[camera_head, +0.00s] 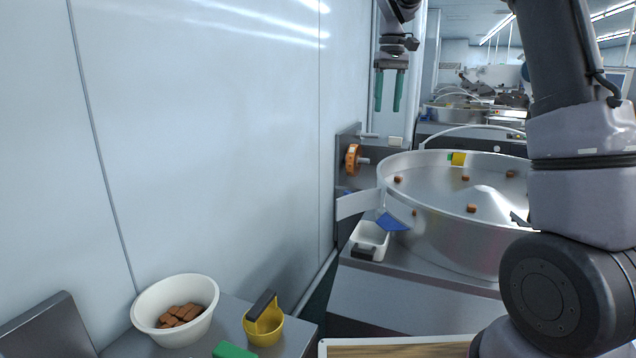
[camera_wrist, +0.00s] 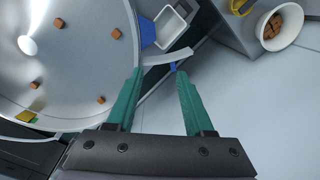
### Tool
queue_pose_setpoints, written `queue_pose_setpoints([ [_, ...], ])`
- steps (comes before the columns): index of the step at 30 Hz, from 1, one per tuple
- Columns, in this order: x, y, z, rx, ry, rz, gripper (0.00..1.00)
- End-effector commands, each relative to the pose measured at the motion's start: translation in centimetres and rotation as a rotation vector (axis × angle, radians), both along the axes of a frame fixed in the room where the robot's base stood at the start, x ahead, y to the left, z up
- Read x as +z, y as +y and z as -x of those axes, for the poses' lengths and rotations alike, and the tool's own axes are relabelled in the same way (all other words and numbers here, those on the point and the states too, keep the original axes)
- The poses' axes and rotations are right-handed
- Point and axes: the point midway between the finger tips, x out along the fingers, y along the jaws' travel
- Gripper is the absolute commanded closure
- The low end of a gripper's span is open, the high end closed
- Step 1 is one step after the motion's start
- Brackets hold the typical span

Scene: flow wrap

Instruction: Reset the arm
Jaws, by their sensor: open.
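My gripper (camera_head: 388,92) hangs fingers-down in front of the wall panel, above and behind the left side of the round metal bowl feeder (camera_head: 440,228). Its two green fingers are apart, with nothing between them. In the wrist view my gripper (camera_wrist: 158,100) is also open and empty, with the bowl feeder (camera_wrist: 70,95) to its left. My arm covers the right part of the bowl in the head view.
Several brown pieces (camera_head: 471,209) lie in the bowl. A white bowl (camera_head: 147,316) of brown pieces and a yellow scoop (camera_head: 263,331) stand at lower left. A white tray (camera_head: 371,238) sits beside the feeder. An orange knob (camera_head: 352,160) juts out nearby.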

Motion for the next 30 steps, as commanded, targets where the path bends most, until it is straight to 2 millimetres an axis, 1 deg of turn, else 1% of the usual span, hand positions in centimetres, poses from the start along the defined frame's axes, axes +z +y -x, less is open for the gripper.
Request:
queue_pose_setpoints([
  [1, 1.2, -0.7, 1.6, -0.025, -0.028, -0.016, 0.47],
  [5, 3.0, -2.1, 5.2, -0.09, -0.093, -0.054, 0.47],
  [6, 3.5, -2.5, 6.4, -0.112, -0.114, -0.066, 0.47],
  [10, 4.6, -3.6, 10.2, -0.181, -0.181, -0.104, 0.47],
  [14, 5.0, -4.5, 14.2, -0.253, -0.248, -0.144, 0.47],
  [19, 4.8, -5.4, 19.2, -0.351, -0.337, -0.196, 0.47],
  [24, 3.5, -6.0, 24.1, -0.453, -0.425, -0.251, 0.47],
  [27, 2.4, -6.2, 26.4, -0.507, -0.473, -0.279, 0.47],
  [30, 1.3, -6.4, 28.2, -0.553, -0.509, -0.301, 0.47],
])
